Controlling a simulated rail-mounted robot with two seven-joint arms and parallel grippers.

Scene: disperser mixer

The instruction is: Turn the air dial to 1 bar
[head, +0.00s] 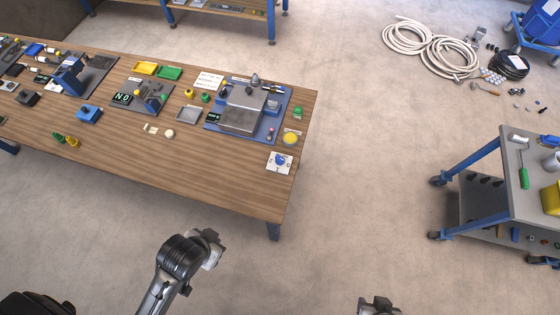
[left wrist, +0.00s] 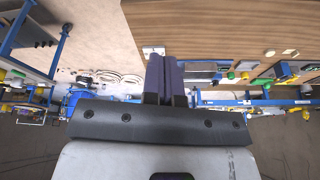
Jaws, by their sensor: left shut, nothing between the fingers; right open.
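The air dial (head: 280,159) is a small blue knob on a white plate at the near right corner of the wooden table. Its pointer setting is too small to read. The white plate (left wrist: 153,51) also shows in the left wrist view, just left of my fingertips in the picture. My left gripper (left wrist: 166,62) is shut and empty. In the head view its hand (head: 208,248) is in front of the table, short of the dial, with the fingers mostly hidden. My right gripper (head: 378,304) is at the bottom edge, open, partly cut off, far from the dial.
A grey mixer unit (head: 242,110) on a blue base stands behind the dial. A yellow round button (head: 290,138) is close to the dial. Several small items cover the wooden table (head: 210,175). A trolley (head: 520,170) stands at right. Hoses (head: 450,57) lie on the floor.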

